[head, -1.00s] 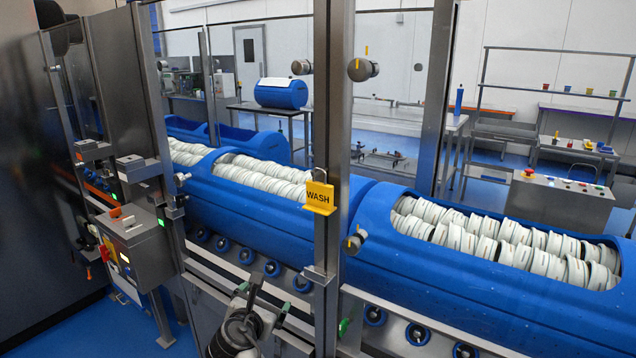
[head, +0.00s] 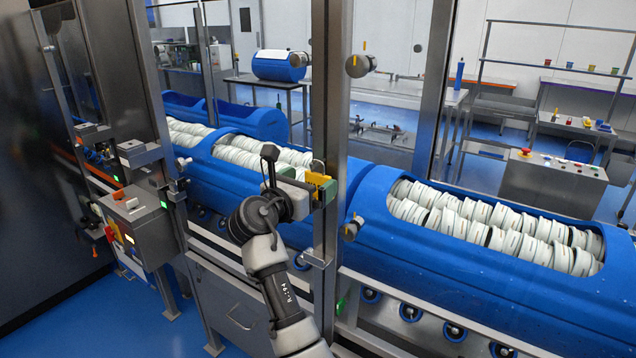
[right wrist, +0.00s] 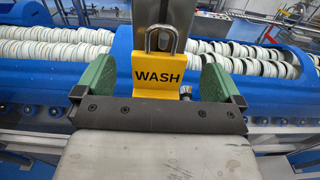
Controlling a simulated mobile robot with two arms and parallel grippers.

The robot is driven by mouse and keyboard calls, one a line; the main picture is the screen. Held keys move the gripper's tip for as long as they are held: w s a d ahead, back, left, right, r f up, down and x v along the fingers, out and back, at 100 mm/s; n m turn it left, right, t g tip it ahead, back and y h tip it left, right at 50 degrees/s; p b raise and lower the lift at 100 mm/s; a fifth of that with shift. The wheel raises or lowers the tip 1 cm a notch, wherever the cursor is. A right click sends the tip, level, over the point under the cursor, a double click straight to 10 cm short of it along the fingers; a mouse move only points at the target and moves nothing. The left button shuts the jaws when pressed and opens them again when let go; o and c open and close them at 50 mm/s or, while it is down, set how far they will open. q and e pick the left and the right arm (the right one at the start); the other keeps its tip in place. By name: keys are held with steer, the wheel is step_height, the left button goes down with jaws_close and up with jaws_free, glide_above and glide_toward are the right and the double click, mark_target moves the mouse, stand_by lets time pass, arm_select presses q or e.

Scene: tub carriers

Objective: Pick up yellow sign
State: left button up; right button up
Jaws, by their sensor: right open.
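The yellow sign (right wrist: 158,76) reads "WASH" and hangs from a metal padlock shackle (right wrist: 161,38) in front of a steel post. In the right wrist view it stands between the two green fingers of my right gripper (right wrist: 160,84), which are open, with a gap on each side. In the head view the sign (head: 318,180) is partly hidden behind my right gripper (head: 322,190), which is at the post at the sign's height. My left gripper is not in view.
The steel post (head: 333,100) rises right behind the sign. Blue tubs (head: 480,265) full of white rolled pieces lie on rollers behind the frame. A control box (head: 138,225) stands at left. Blue floor (head: 75,320) is clear at lower left.

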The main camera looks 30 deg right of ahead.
mark_target(316, 175)
steer(key=p+x, duration=0.1)
steer(key=x, duration=0.3)
steer(key=shift+a+r, duration=0.1)
steer(key=shift+a, duration=0.05)
steer(key=c, duration=1)
steer(key=shift+r, duration=0.1)
